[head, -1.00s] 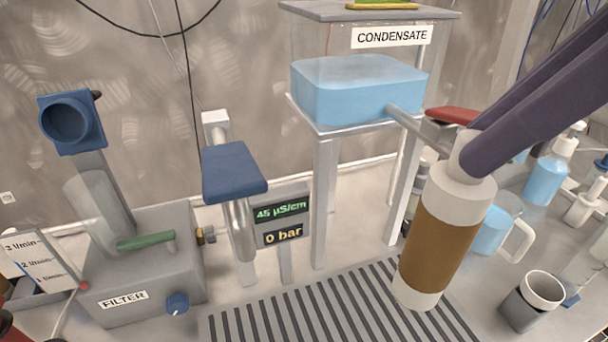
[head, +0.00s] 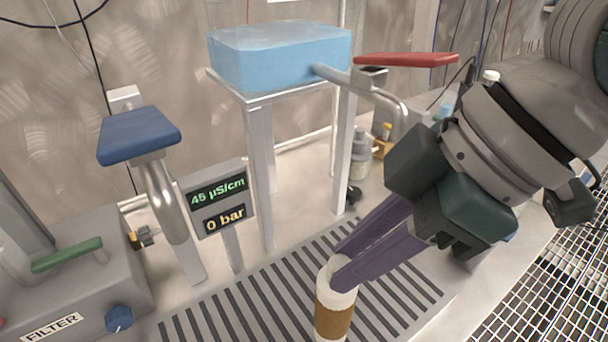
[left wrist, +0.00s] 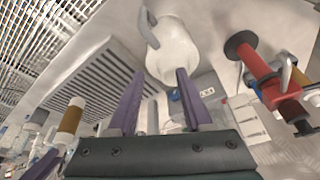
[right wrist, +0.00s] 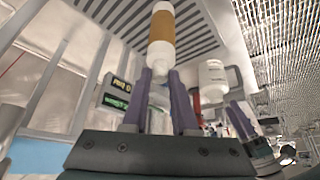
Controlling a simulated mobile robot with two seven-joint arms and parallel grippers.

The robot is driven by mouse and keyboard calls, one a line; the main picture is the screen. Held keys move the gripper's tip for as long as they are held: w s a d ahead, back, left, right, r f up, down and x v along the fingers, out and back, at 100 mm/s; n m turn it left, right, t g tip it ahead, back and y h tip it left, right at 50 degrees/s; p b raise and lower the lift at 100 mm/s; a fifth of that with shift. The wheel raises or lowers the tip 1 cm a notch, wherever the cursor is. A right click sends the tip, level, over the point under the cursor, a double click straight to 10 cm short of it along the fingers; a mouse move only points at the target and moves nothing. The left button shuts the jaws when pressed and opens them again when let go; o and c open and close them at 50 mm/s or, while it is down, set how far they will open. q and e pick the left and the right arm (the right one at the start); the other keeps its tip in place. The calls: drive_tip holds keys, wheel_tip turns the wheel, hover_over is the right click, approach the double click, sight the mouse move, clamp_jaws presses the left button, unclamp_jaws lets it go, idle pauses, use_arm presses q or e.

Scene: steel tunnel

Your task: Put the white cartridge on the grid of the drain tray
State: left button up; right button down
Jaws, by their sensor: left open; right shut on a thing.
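The white cartridge (head: 335,318) has a broad brown band and stands roughly upright. My right gripper (head: 342,272) is shut on its upper white end. The cartridge appears over the slotted grid of the drain tray (head: 268,292); its lower end is cut off in the head view, so I cannot tell whether it touches. In the right wrist view the cartridge (right wrist: 161,38) extends from between the fingers towards the grid (right wrist: 200,38). My left gripper (left wrist: 158,82) is open and empty. The left wrist view also shows the cartridge (left wrist: 70,122) beside the grid (left wrist: 100,72).
A display post (head: 217,196), a blue-handled valve (head: 140,135) and a grey filter box (head: 90,295) stand left of the tray. A blue tank (head: 280,58) and red-handled valve (head: 405,60) are behind. A white jug (left wrist: 173,52) lies ahead of my left gripper.

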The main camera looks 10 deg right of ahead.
sight(334, 304)
use_arm(q)
drive_tip(key=shift+a+f, duration=0.15)
drive_tip(key=shift+f, duration=0.1)
use_arm(e)
drive_tip(key=shift+f, duration=1.45)
drive_tip(key=c, duration=0.7)
unclamp_jaws()
drive_tip(key=shift+f, duration=0.1)
